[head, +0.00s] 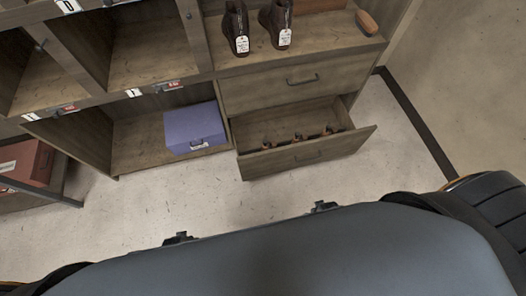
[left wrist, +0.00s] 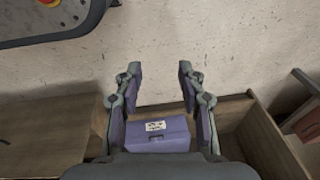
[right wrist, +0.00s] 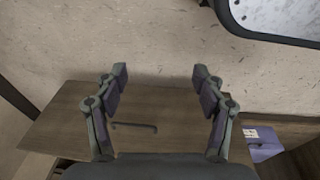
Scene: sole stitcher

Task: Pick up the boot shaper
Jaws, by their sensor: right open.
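Several brown, dark-tipped pieces (head: 298,136), which look like boot shapers, lie in a row inside the pulled-out lower drawer (head: 309,153) in the head view. They are small there and partly hidden by the drawer front. My left gripper (left wrist: 160,75) is open and empty in the left wrist view, with its fingers over the floor in front of a purple box (left wrist: 157,136). My right gripper (right wrist: 160,72) is open and empty in the right wrist view, over the floor by a wooden drawer front with a dark handle (right wrist: 134,126). Neither gripper shows clearly in the head view.
Two tagged dark brown boots (head: 236,28) and a brown brush-like object (head: 367,22) stand on the shelf above the drawers. A purple box (head: 194,129) sits in the low cubby to the left. A red-brown box (head: 26,161) is at far left. The floor (head: 225,197) before the unit is clear.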

